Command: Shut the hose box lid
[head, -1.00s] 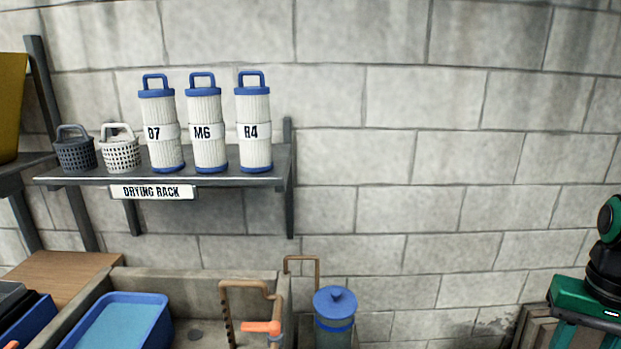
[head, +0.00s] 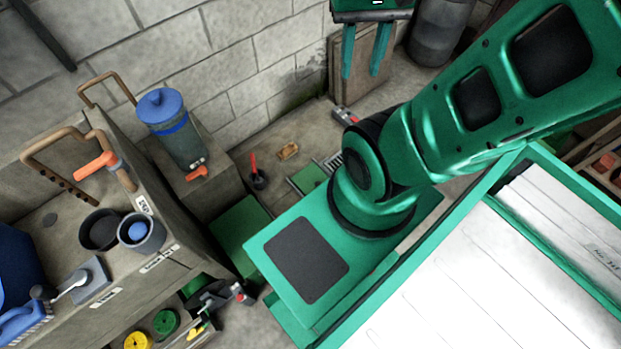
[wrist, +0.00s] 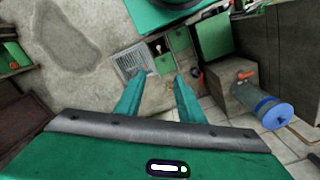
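I cannot make out for certain which thing is the hose box or its lid. A flat green panel (head: 240,237) lies low beside the concrete plinth in the head view. A smaller green panel (head: 308,178) lies by a floor grate. Green panels also show in the wrist view, a larger one (wrist: 213,36) and a smaller one (wrist: 179,39). My gripper (head: 361,76) is at the top of the head view, fingers pointing down and apart, with nothing between them. In the wrist view my gripper (wrist: 157,82) is open and empty, apart from the panels.
A blue-lidded canister (head: 174,130) stands on the concrete plinth (head: 190,180), near the wall. A floor grate (wrist: 130,61), a red-handled item (head: 256,172) and a dark drum (head: 441,32) are on the floor. A bench (head: 165,240) with pipes and cups fills the left.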

